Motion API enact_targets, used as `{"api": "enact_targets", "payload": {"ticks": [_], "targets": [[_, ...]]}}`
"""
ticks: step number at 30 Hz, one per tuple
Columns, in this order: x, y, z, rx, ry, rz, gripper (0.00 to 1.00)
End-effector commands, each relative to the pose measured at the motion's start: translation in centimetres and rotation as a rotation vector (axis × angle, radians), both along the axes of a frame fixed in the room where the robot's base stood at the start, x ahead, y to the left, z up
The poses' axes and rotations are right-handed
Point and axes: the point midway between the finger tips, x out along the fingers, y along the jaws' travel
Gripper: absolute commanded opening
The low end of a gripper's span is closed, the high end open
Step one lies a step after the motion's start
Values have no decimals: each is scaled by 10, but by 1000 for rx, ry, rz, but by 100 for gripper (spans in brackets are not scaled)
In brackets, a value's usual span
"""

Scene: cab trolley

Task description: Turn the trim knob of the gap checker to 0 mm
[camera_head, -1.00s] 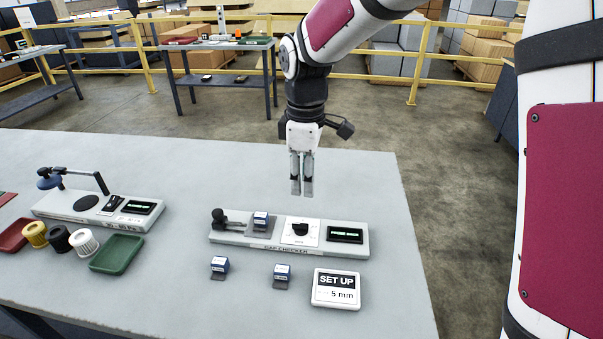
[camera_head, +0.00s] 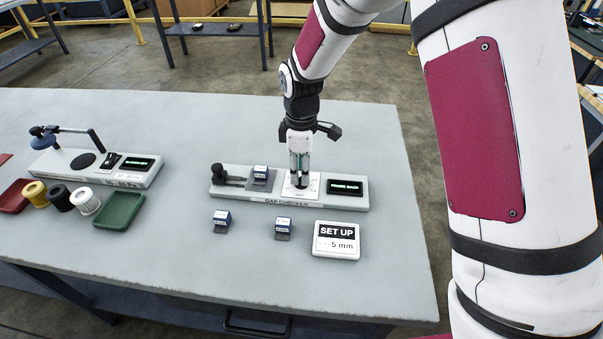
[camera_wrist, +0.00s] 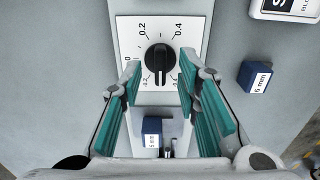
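The gap checker (camera_head: 235,190) is a long pale unit on the table. Its black trim knob (camera_wrist: 160,57) sits on a white dial plate (camera_wrist: 125,40) marked 0, 0.2 and 0.4, with smaller marks below. In the head view my gripper (camera_head: 299,172) is down over the dial and mostly hides the knob.
A blue block (camera_head: 260,172) sits on the checker left of the dial. Two more blue blocks (camera_head: 222,217) (camera_head: 283,225) and a SET UP 5 mm sign (camera_head: 336,240) stand in front. Another device (camera_head: 95,168), rolls (camera_head: 60,197) and a green tray (camera_head: 119,210) are at left.

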Motion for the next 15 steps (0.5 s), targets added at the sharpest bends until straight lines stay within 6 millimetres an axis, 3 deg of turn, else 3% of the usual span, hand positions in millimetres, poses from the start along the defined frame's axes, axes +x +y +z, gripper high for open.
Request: {"api": "enact_targets", "payload": {"ticks": [6, 15], "targets": [[-1, 0, -17, -1, 1, 0, 30], [0, 0, -19, 0, 0, 0, 30]]}}
